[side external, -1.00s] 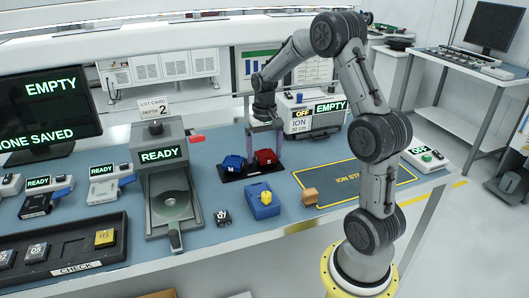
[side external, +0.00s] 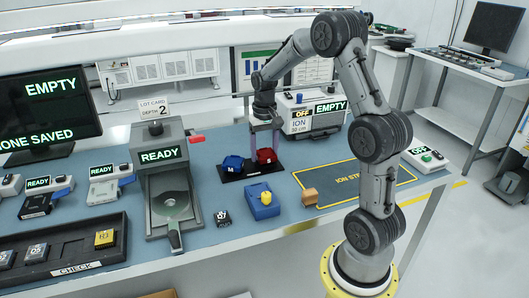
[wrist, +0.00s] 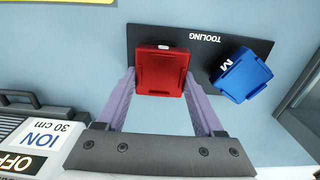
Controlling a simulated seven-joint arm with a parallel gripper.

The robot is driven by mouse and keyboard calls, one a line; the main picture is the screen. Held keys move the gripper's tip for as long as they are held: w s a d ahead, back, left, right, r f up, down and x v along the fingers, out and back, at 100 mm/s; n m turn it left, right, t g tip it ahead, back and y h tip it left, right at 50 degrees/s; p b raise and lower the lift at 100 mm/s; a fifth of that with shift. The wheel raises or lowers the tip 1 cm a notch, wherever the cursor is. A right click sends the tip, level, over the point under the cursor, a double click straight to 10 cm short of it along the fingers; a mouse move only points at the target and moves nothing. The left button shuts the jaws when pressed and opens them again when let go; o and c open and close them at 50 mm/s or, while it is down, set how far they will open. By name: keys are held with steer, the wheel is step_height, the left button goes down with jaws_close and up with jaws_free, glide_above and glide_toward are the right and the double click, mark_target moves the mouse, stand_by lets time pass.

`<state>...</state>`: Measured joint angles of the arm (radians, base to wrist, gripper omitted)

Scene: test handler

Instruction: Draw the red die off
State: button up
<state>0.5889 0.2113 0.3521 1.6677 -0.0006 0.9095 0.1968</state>
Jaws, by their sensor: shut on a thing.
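The red die (side external: 265,156) is a red block at the right end of the black tooling mat (side external: 230,177). In the wrist view the red die (wrist: 161,72) sits between the two purple fingers of my gripper (wrist: 160,80), which is shut on it. In the side view my gripper (side external: 264,148) points down over the mat, its fingers at the die's sides. I cannot tell whether the die touches the mat. A blue block marked M (wrist: 241,75) rests on the mat beside it, apart from my fingers.
The ION unit (side external: 314,117) stands behind on the right. A READY machine (side external: 165,185) stands left.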

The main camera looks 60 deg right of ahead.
steer(key=shift+r, duration=0.5)
stand_by(0.5)
steer(key=shift+r, duration=0.8)
